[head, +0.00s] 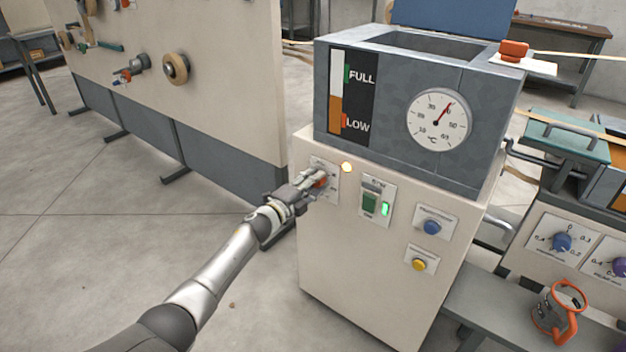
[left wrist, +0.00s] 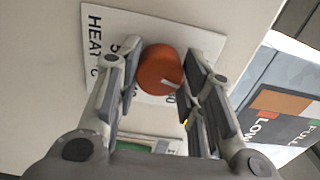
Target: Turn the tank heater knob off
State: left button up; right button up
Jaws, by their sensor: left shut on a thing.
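The tank heater knob (left wrist: 158,66) is a round orange-red knob with a white pointer mark, on a white label plate (left wrist: 97,50) with partly hidden lettering that begins "HEAT". In the head view the plate (head: 333,168) is at the upper left of the cream cabinet front, and the knob is mostly hidden by my gripper. My left gripper (head: 316,182) reaches it from the left and is shut on the knob, one finger on each side. In the left wrist view the pointer mark points to the lower right. My right gripper is not in view.
A green switch (head: 370,203), a blue knob (head: 432,227) and a yellow button (head: 418,264) are to the right. Above is the grey tank (head: 390,150) with its temperature dial (head: 437,120). Open floor lies left.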

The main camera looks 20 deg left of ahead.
pick_arm(q)
jog(key=shift+a+n+p, duration=0.1)
jog(key=shift+n+p, duration=0.4)
jog(key=shift+n, duration=1)
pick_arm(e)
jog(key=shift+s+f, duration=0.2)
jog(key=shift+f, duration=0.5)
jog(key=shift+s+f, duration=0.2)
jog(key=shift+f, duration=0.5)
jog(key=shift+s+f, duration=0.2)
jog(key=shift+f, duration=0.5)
pick_arm(q)
jog(key=o, duration=1)
jog(key=shift+o, duration=0.2)
jog(key=v, duration=1.2)
